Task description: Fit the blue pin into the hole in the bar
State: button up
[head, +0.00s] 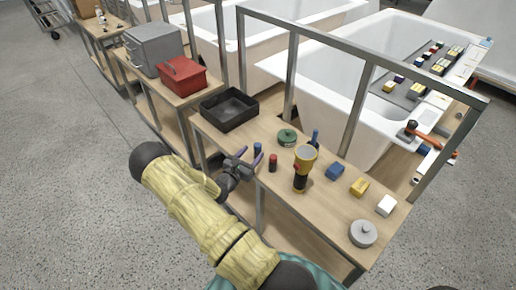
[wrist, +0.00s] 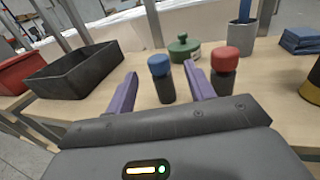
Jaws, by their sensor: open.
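A dark cylinder with a blue top (head: 258,149), which looks like the blue pin, stands upright on the wooden bench. In the wrist view the blue-topped pin (wrist: 160,66) stands ahead, between the lines of my two purple fingers. My gripper (head: 249,159) is open and empty at the bench's near edge; its fingers also show in the wrist view (wrist: 161,84). I cannot tell whether they reach around the pin. A similar red-topped cylinder (wrist: 225,68) stands just right of it, close to the right finger. I cannot make out a bar with a hole.
A black tray (head: 229,108) lies left on the bench (head: 209,137). A grey cup (wrist: 241,40) holds something blue. A metal frame (head: 357,103) rises along the bench's back.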

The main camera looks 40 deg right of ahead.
aim_at(255, 149)
jog(key=x, duration=0.5)
jog(key=shift+w+f, duration=0.1)
dwell(0.3)
jog(key=c, duration=1.1)
jog(key=shift+o, duration=0.2)
notch_tip(255, 149, up, 10)
jog(key=shift+r+p, duration=0.1)
jog(key=shift+p, duration=0.25)
